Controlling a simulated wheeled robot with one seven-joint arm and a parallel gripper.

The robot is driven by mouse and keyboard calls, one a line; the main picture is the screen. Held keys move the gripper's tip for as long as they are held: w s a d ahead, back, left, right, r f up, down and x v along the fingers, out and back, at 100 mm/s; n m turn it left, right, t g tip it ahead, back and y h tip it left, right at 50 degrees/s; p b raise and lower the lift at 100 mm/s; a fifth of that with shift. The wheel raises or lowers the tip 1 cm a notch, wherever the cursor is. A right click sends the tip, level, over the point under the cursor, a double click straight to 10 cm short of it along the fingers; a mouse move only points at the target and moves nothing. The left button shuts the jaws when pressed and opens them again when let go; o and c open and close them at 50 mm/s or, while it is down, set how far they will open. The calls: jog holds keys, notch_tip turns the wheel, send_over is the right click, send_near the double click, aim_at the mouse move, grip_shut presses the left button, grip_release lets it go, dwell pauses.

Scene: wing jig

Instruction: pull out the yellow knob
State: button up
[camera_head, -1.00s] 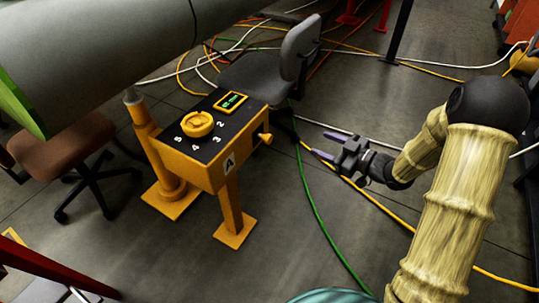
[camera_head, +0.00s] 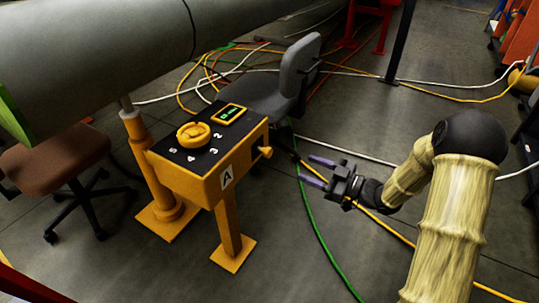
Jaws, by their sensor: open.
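A yellow control box (camera_head: 188,182) stands on yellow legs left of the middle. A small yellow knob (camera_head: 266,152) sticks out of its right side. A larger round yellow dial (camera_head: 194,134) sits on the dark top panel, with numbers around it. My gripper (camera_head: 316,171) is open and empty, with its two purple-tipped fingers pointing left towards the box. It is right of the small knob and apart from it, with a clear gap between them.
A grey chair (camera_head: 302,66) stands behind the box. A brown stool (camera_head: 42,152) is at the left, under a large grey cylinder (camera_head: 90,45). Cables, including a green one (camera_head: 310,215), lie on the floor. A dark post (camera_head: 402,40) stands behind.

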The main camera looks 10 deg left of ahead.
aim_at(270, 154)
jog(key=b+x, duration=0.4)
jog(key=x, duration=1)
jog(key=shift+a+b, duration=0.15)
jog(key=shift+b, duration=0.15)
grip_shut()
